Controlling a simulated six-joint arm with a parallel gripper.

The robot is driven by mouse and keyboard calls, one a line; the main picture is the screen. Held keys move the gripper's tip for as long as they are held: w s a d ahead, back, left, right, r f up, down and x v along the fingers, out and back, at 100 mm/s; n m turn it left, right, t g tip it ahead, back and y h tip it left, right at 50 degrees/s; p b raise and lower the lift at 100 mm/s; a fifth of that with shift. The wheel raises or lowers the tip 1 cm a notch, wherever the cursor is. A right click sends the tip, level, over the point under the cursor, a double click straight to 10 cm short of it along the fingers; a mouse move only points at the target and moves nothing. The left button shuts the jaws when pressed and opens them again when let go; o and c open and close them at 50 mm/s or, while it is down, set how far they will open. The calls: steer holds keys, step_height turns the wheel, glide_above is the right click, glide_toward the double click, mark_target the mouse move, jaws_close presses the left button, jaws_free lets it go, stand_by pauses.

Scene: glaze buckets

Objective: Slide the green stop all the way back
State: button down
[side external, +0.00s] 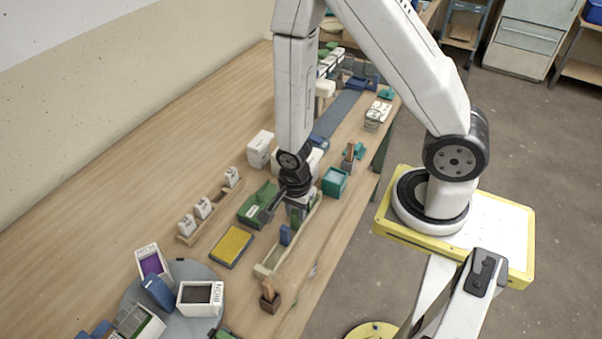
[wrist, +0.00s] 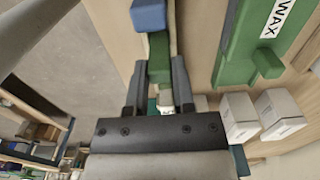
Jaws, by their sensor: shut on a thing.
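The green stop (wrist: 158,48) sits in a long narrow wooden tray (side external: 267,268), with my gripper (wrist: 158,68) shut on it, one finger on each side. In the side view my gripper (side external: 289,205) points down over the far half of the tray, and the green stop (side external: 295,214) shows only partly below it. A blue block (side external: 286,235) stands in the same tray, on the near side of the green stop. In the wrist view the blue block (wrist: 148,14) is close to the green stop; whether they touch is unclear.
A green piece labelled WAX (wrist: 272,30) lies beside the tray. A small brown block holder (side external: 270,302) stands near the tray's near end. The tray's near part is empty.

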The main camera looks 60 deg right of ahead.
mark_target(295, 211)
steer(key=c, duration=0.5)
jaws_free()
steer(key=shift+c, duration=0.2)
steer(key=shift+r, duration=0.2)
steer(key=shift+r, duration=3.35)
steer(key=n, duration=0.1)
steer(key=r+n, duration=0.1)
steer(key=w+r+n, duration=0.1)
steer(key=n, duration=0.1)
steer(key=shift+d+r+t, duration=0.1)
steer(key=shift+d+t, duration=0.15)
steer(key=shift+t, duration=0.05)
step_height(295, 211, up, 7)
steer(key=w+d+n+t, duration=0.1)
steer(key=n+t, duration=0.1)
steer(key=n, duration=1.2)
steer(key=shift+w+d, duration=0.35)
